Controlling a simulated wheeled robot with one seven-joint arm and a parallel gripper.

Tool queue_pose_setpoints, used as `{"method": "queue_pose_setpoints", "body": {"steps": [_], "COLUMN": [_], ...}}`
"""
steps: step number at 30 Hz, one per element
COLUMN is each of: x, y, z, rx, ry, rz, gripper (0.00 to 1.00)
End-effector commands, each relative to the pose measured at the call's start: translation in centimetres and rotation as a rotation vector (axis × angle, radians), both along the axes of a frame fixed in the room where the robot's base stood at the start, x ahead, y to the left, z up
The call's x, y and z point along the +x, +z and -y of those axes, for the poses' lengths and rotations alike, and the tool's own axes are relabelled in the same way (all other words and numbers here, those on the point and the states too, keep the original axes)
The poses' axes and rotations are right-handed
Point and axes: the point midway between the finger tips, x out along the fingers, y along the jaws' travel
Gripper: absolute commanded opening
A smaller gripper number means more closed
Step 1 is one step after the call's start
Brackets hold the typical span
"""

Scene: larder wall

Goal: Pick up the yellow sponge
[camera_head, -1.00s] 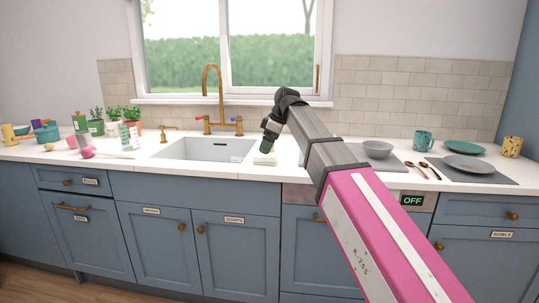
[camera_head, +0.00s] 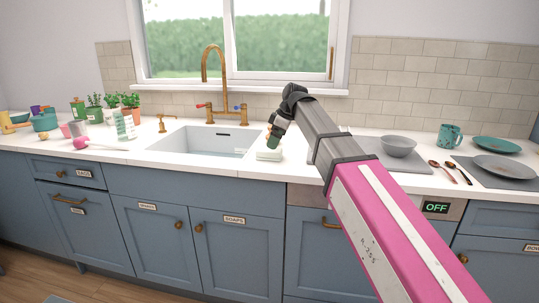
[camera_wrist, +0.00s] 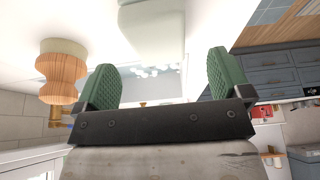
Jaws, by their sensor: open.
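I cannot pick out a clearly yellow sponge in either view. A pale, whitish-green block or dish (camera_head: 268,154) sits on the counter just right of the sink. A pale rounded shape (camera_wrist: 152,30), perhaps the same thing, is at the top of the wrist view beyond the fingers. My gripper (camera_head: 271,141) points down at the pale block, close above or behind it. In the wrist view its green fingers (camera_wrist: 163,68) are wide apart with nothing between them. Whether it touches the block cannot be told.
The sink (camera_head: 205,140) and brass tap (camera_head: 213,75) are left of my gripper. A grey bowl (camera_head: 398,146) stands to the right. Potted plants (camera_head: 112,102) stand far left.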

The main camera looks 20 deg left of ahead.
Motion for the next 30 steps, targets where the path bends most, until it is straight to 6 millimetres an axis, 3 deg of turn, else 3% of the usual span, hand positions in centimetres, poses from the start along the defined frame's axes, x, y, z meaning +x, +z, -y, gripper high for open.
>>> {"method": "queue_pose_setpoints", "body": {"steps": [5, 16, 30], "x": [0.0, -0.1, 0.0], "y": [-0.9, -4.9, -5.2], "z": [-0.4, -2.3, -2.4], "rx": [0.000, -0.001, 0.000], "ry": [0.000, 0.000, 0.000], "rz": [0.000, -0.001, 0.001], "gripper": [0.96, 0.96, 0.96]}}
